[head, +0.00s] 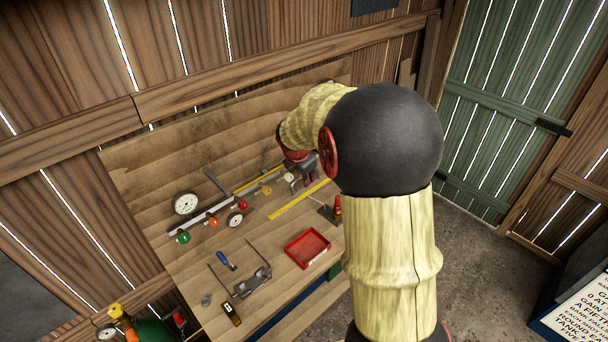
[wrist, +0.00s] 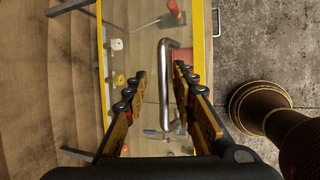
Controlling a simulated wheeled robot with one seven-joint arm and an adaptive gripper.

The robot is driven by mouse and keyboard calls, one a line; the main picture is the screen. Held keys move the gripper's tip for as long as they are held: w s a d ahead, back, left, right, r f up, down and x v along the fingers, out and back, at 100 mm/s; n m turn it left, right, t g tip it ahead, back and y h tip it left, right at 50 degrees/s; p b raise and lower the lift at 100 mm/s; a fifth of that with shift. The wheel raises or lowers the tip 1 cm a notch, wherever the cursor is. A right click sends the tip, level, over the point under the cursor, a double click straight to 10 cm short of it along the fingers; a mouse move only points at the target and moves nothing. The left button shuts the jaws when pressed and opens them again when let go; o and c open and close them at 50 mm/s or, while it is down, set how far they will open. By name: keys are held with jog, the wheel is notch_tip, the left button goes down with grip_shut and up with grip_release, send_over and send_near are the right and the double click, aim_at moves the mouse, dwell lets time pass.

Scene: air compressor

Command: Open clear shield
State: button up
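The clear shield (wrist: 146,60) is a transparent panel with yellow edges, lying over the bench in the wrist view. In the head view its yellow edge strip (head: 300,198) shows below my gripper (head: 305,172). A bent silver handle (wrist: 165,85) stands on the shield near its right edge. In the wrist view my gripper (wrist: 160,76) is open, with one finger on each side of the handle. Gaps show between handle and fingers, so it is not gripped. The shield appears shut. In the head view my arm hides part of it.
The wooden bench carries a red tray (head: 308,247), a large gauge (head: 186,203), a smaller gauge (head: 236,219), a blue-handled tool (head: 224,260) and a grey bracket (head: 252,283). Concrete floor (wrist: 275,45) lies beyond the bench edge. A plank wall (head: 270,70) stands behind the bench.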

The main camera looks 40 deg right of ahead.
jog(key=v, duration=1.2)
dwell(0.5)
jog(key=s+a+f+m+t+y+b, duration=0.1)
jog(key=s+a+f+m+y+b, duration=0.1)
jog(key=s+a+f+m+b, duration=0.7)
jog(key=s+a+f+m+t+y+b, duration=0.1)
jog(key=s+a+f+m+y+b, duration=0.1)
jog(key=s+a+f+m+b, duration=0.6)
jog(key=s+a+f+b, duration=0.5)
jog(key=a+f+b, duration=0.3)
jog(key=a+b, duration=0.1)
jog(key=shift+a+f+m+b, duration=0.25)
jog(key=shift+f+m+b, duration=0.15)
jog(key=shift+b, duration=0.45)
